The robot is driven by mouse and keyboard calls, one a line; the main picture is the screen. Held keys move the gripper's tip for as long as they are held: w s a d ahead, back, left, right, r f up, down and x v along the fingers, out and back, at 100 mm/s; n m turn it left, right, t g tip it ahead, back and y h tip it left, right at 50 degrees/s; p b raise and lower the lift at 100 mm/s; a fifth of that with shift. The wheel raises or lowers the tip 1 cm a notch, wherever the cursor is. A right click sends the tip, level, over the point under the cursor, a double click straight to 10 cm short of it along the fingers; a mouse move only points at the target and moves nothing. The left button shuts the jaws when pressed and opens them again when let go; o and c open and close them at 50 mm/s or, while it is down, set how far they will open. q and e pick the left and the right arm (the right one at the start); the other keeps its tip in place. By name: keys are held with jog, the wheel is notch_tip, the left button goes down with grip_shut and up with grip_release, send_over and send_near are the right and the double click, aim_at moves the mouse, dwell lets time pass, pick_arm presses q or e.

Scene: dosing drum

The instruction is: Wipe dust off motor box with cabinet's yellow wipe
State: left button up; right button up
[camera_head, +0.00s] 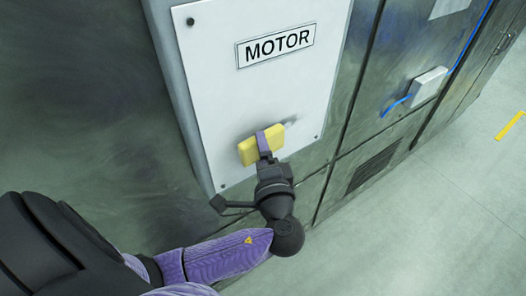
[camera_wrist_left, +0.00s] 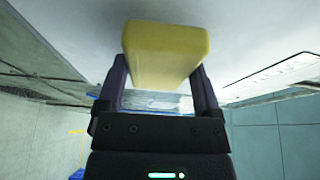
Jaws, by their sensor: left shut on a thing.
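The motor box (camera_head: 215,70) is a pale grey panel with a "MOTOR" label (camera_head: 275,45), on the front of a dark metal cabinet. My left gripper (camera_head: 264,142) is shut on the yellow wipe (camera_head: 247,152) at the lower part of the box face. The wipe also shows between both fingers in the left wrist view (camera_wrist_left: 165,55), at or very near the pale surface; I cannot tell if it touches. A small grey smudge or shadow (camera_head: 291,122) shows just right of the wipe. My right gripper is not in view.
The dark cabinet (camera_head: 110,100) extends around the box. To the right are a small white box (camera_head: 428,85) with a blue cable (camera_head: 396,106) and a vent grille (camera_head: 374,166). The pale floor (camera_head: 450,220) at lower right is clear, with a yellow stripe (camera_head: 509,126).

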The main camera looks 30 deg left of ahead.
pick_arm(q)
jog(key=shift+w+a, duration=0.2)
jog(key=shift+a, duration=0.25)
jog(key=shift+w+a, duration=0.2)
jog(key=shift+a, duration=0.25)
